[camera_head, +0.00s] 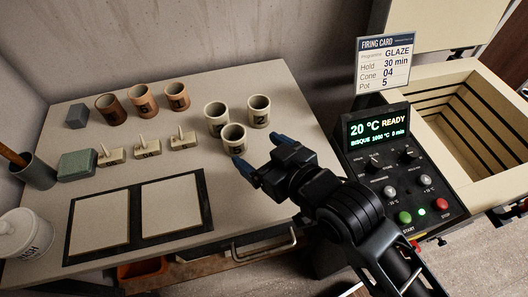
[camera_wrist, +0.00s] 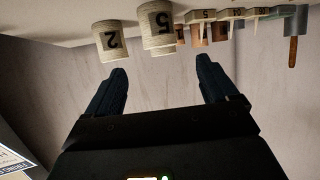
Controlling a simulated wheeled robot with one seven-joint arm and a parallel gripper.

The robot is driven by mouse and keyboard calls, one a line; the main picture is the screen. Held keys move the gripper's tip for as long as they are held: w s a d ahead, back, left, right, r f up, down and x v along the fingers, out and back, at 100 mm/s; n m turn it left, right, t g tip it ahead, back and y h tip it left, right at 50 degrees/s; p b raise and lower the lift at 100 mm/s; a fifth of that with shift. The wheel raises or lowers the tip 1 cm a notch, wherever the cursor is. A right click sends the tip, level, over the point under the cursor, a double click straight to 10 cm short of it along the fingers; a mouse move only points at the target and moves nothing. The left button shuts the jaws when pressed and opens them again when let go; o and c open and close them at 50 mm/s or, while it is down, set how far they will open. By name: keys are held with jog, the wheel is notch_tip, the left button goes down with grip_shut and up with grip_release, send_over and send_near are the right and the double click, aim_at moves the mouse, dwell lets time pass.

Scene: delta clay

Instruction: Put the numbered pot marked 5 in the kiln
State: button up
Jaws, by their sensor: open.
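Three cream pots stand upright at the right of the grey table. In the wrist view, which is upside down, the nearer cream pot (camera_wrist: 160,24) shows a 5 and another shows a 2 (camera_wrist: 110,42). The pot marked 5 seems to be the front one (camera_head: 233,138) in the head view; the 2 pot (camera_head: 258,111) stands behind right, and the third (camera_head: 215,118) behind left, its mark unclear. My gripper (camera_head: 258,151) is open and empty, just right of the front pot, apart from it. The kiln (camera_head: 458,75) stands at the right, open on top, its visible chamber empty.
The kiln's control box (camera_head: 405,165) reads 20 °C READY, BISQUE. A firing card (camera_head: 384,62) reads GLAZE, Cone 04, Pot 5. Brown pots (camera_head: 143,101), small labelled blocks (camera_head: 147,148) and two framed boards (camera_head: 138,217) occupy the table's left and front.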

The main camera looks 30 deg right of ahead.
jog(key=shift+s+d+r, duration=0.1)
jog(key=shift+s+r, duration=0.05)
jog(key=shift+s, duration=0.2)
jog(key=shift+m, duration=0.3)
jog(key=s+d, duration=0.1)
jog(key=s, duration=0.1)
jog(key=s+f, duration=0.1)
jog(key=s, duration=0.1)
jog(key=s+d, duration=0.1)
jog(key=s, duration=0.1)
jog(key=shift+s+d+f, duration=0.25)
jog(key=shift+d+f, duration=0.05)
jog(key=shift+f, duration=0.05)
jog(key=s+d+h, duration=0.1)
jog(key=s+d, duration=0.1)
jog(key=s, duration=0.7)
jog(key=shift+s+d+r+m+t, duration=0.35)
jog(key=shift+m+t, duration=0.05)
jog(key=shift+m+t+h, duration=0.3)
jog(key=shift+m+h, duration=0.2)
jog(key=shift+h, duration=0.3)
jog(key=v, duration=0.4)
jog(key=d+r+v, duration=0.1)
jog(key=v, duration=0.4)
jog(key=r+v, duration=0.1)
jog(key=v, duration=0.3)
jog(key=shift+d+r, duration=0.25)
jog(key=shift+r, duration=0.1)
jog(key=shift+a, duration=0.1)
